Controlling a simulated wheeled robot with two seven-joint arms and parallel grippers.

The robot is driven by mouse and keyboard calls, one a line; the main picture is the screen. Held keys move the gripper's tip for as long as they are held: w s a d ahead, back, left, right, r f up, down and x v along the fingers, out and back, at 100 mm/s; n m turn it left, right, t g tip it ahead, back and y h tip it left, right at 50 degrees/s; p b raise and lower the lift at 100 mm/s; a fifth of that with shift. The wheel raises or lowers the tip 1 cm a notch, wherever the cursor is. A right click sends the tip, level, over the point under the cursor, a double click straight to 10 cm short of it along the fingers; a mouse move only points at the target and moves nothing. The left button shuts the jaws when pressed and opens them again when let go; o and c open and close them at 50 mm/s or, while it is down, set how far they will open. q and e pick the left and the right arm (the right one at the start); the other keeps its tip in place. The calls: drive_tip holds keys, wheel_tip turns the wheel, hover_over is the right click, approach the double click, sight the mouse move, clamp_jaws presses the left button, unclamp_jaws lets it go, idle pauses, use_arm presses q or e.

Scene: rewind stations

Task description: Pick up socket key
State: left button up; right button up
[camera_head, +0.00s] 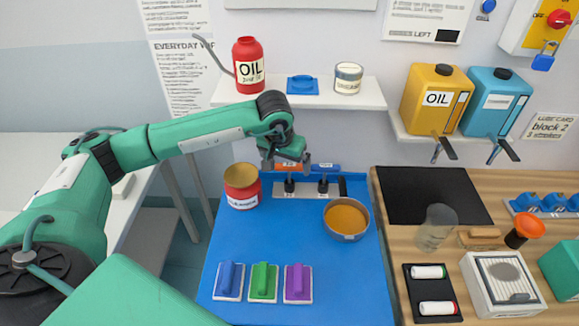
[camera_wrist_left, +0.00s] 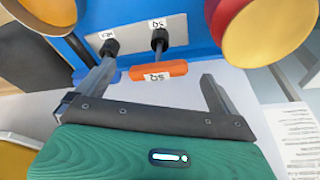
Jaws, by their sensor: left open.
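A socket key with an orange T-handle (camera_head: 290,167) stands upright at the back of the blue mat, its black lower end in a pale plate (camera_head: 306,191). A second key with a blue handle (camera_head: 328,167) stands to its right. My left gripper (camera_head: 286,161) is open over the orange-handled key. In the left wrist view, my left gripper's fingers (camera_wrist_left: 157,70) appear either side of the orange handle, not closed on it. My right gripper is out of view.
A red tin (camera_head: 241,198) stands close left of the keys. A bowl of amber liquid (camera_head: 346,219) is at front right. Three coloured blocks (camera_head: 264,282) lie at the front. The shelf (camera_head: 325,97) with a red oil can (camera_head: 248,66) is above. The middle of the blue mat (camera_head: 270,237) is clear.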

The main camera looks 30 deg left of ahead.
sight(288, 165)
use_arm(q)
drive_tip(key=p+x, duration=0.1)
drive_tip(key=x, duration=0.2)
drive_tip(key=shift+w+f+p, duration=0.1)
drive_tip(key=shift+w+p, duration=0.3)
drive_tip(key=shift+w+f, duration=0.1)
drive_tip(key=shift+f, duration=0.4)
drive_tip(key=c, duration=1)
drive_tip(key=shift+c, duration=0.4)
drive_tip(key=shift+r, duration=0.15)
